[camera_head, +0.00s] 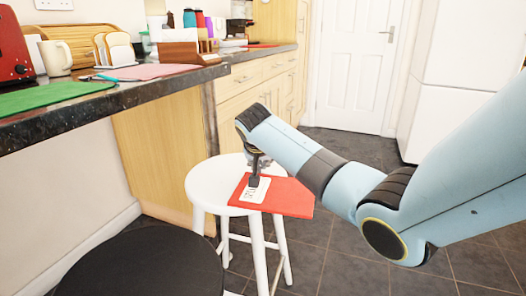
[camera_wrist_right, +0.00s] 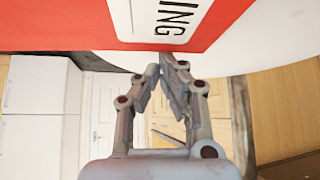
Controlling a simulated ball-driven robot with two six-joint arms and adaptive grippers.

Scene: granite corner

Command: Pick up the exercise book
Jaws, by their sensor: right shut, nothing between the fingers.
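The red exercise book (camera_head: 289,197) with a white label lies flat on the seat of a white stool (camera_head: 205,185), its right end sticking out past the seat's edge. In the right wrist view the book (camera_wrist_right: 60,25) fills the top, with part of its label lettering showing. My right gripper (camera_head: 254,183) points down at the label from above in the head view. Its fingers (camera_wrist_right: 167,65) are shut and empty, close to the book. I cannot tell whether the tips touch the cover. My left gripper is not in view.
A dark round stool (camera_head: 150,265) stands at the front left. The granite counter (camera_head: 110,105) on the left carries a red toaster (camera_head: 12,50), a mug (camera_head: 56,58) and a green mat (camera_head: 50,97). Open tiled floor (camera_head: 350,265) lies right of the white stool.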

